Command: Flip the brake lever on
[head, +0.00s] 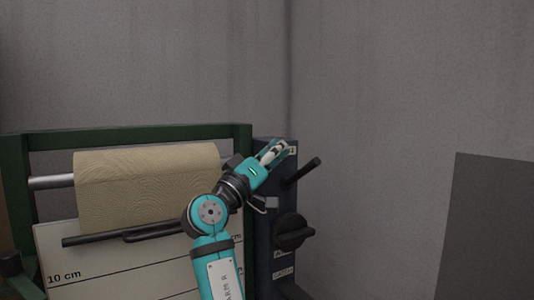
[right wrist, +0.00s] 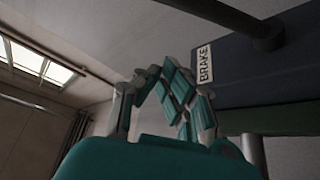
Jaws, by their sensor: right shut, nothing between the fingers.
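The brake lever (head: 302,171) is a dark rod sticking out up and to the right from the upper part of a dark blue control box (head: 262,232). In the right wrist view, a dark rod (right wrist: 262,38) sticks out of the box beside a white label reading BRAKE (right wrist: 204,64). My right gripper (head: 276,150) is shut and empty. It is in front of the top of the box, up and left of the lever in the head view, and looks apart from it. Its teal fingers also show in the wrist view (right wrist: 178,95). My left gripper is out of view.
A black rotary knob (head: 292,231) sits lower on the box, with small labels below it. To the left, a green frame (head: 140,132) holds a tan roll (head: 148,175) on a metal bar, above a white board marked 10 cm (head: 60,250). A grey panel (head: 490,230) stands right.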

